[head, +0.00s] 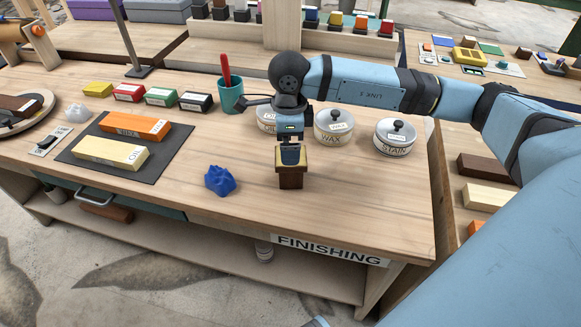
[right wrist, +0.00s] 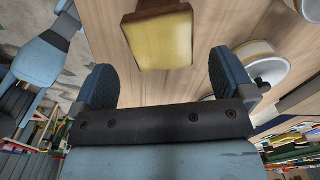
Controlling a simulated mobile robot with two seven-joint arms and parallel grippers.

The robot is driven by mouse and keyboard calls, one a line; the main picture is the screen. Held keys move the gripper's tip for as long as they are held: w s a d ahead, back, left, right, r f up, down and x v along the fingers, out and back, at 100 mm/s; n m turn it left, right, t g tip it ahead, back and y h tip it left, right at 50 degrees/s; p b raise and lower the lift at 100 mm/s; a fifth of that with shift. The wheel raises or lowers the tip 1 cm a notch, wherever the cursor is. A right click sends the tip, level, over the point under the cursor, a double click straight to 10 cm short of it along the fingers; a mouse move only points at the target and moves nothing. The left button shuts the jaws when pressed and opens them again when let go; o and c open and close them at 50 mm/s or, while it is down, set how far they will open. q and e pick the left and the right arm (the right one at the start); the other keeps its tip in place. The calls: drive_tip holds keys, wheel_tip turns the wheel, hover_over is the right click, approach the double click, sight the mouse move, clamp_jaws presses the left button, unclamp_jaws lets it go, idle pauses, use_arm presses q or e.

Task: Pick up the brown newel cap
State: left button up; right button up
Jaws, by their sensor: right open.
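The brown newel cap (head: 291,181) stands upright near the front edge of the finishing bench, a small dark-brown block with a lighter, yellowish top. My right gripper (head: 291,156) points down just over it and hides part of its top. In the right wrist view the newel cap (right wrist: 158,37) shows its yellow face and brown rim beyond the fingertips. The right gripper (right wrist: 168,80) is open there, with nothing between its two fingers. Whether a finger touches the cap cannot be told. My left gripper is not in view.
The bench (head: 370,215) holds a blue crumpled cloth (head: 220,180) left of the cap. Behind stand the wax tin (head: 333,127), the stain tin (head: 395,137) and a teal cup (head: 231,97). Sharpening stones lie on a dark mat (head: 165,160) at left. Bare wood lies right of the cap.

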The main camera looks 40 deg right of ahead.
sight(291, 168)
drive_tip(key=shift+d+f, duration=0.15)
drive_tip(key=shift+f, duration=2.6)
drive_tip(key=c, duration=0.9)
drive_tip(key=shift+c, duration=0.2)
drive_tip(key=shift+r, duration=0.15)
